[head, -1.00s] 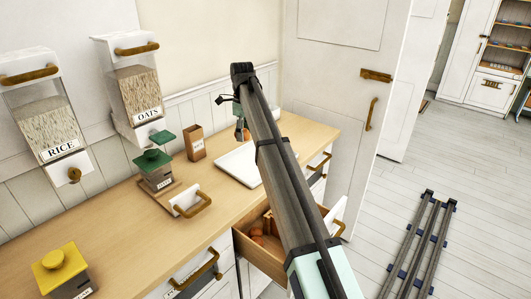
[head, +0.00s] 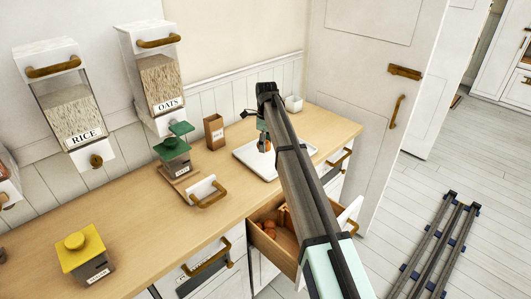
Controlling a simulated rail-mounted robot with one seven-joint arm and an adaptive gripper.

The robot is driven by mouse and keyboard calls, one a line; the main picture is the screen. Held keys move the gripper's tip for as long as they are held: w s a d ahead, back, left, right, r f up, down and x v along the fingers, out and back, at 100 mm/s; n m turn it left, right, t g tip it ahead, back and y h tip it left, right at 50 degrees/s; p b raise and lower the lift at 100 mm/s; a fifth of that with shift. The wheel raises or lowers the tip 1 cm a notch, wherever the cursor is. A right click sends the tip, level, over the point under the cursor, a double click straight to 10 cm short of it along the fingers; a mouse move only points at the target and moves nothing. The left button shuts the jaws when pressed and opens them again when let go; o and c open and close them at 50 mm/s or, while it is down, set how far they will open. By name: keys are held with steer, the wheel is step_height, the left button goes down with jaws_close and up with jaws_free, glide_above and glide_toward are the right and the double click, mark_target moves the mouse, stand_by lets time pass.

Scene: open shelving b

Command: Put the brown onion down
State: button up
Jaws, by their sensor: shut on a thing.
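The brown onion (head: 267,147) shows as a small orange-brown shape at the end of my arm in the head view. My gripper (head: 263,143) is shut on it, partly hidden by my own arm. Gripper and onion appear over the white tray (head: 249,155) on the wooden counter. I cannot tell whether the onion touches the tray. My arm hides part of the tray.
An open drawer (head: 262,244) below the counter holds several orange-brown items (head: 269,228). A green-lidded box (head: 174,158), a brown box (head: 214,132) and a white cup (head: 293,103) stand nearby. A yellow-lidded box (head: 84,258) stands at left.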

mark_target(265, 162)
steer(key=shift+f+p, duration=0.65)
steer(key=shift+f, duration=2.3)
steer(key=shift+f, duration=0.2)
steer(key=o, duration=1.2)
steer(key=shift+r, duration=0.1)
steer(key=r+b, duration=0.1)
steer(key=r, duration=0.3)
steer(key=r+b, duration=0.1)
steer(key=r, duration=0.3)
steer(key=r+b, duration=0.1)
steer(key=r, duration=0.3)
steer(key=shift+w+d+r, duration=0.1)
steer(key=shift+w+r, duration=0.05)
steer(key=shift+w, duration=0.1)
